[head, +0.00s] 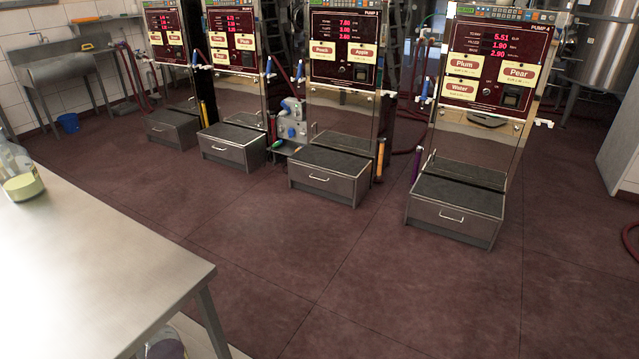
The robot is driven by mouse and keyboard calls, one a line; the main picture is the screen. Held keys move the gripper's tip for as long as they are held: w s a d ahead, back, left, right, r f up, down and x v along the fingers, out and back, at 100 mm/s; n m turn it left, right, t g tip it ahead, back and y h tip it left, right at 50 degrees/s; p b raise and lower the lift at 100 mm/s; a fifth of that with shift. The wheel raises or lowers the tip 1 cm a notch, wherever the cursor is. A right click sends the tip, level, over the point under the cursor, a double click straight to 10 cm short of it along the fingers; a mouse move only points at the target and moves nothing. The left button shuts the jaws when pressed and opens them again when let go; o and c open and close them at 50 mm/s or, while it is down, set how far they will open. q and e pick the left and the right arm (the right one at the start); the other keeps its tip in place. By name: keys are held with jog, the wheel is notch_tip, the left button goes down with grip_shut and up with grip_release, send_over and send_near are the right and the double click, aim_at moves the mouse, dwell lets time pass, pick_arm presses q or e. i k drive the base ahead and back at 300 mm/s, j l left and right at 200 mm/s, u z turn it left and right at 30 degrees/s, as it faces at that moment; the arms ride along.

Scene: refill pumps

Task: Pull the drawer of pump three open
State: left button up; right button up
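Several pumps stand in a row across the floor. The rightmost is labelled PUMP 4, and the one left of it (343,50) carries a label that appears to read PUMP 3, with Peach and Apple plates. At its foot is a grey metal drawer unit (300,186) with a dark top and a pale bar handle (318,179) on its front. This drawer looks closed. Neither of my grippers is in view.
A steel table (90,262) fills the lower left, with bottles (18,172) at its left edge. Red floor lies clear before the drawers. Pump four's drawer unit (425,216) stands to the right. A blue bucket (68,123) and sink (55,55) are at back left.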

aim_at(341, 186)
jog(key=i+l+z, duration=0.1)
jog(key=i+z, duration=0.2)
jog(key=i, duration=0.15)
jog(key=i+z, duration=0.3)
jog(key=i, duration=0.2)
jog(key=i+u, duration=0.15)
jog(key=i, duration=0.35)
jog(key=i+l+u, duration=0.2)
jog(key=i, duration=0.35)
jog(key=i+l+u, duration=0.15)
jog(key=i, duration=0.35)
jog(key=i+j+u, duration=0.1)
jog(key=i+u, duration=0.3)
jog(key=i, duration=0.95)
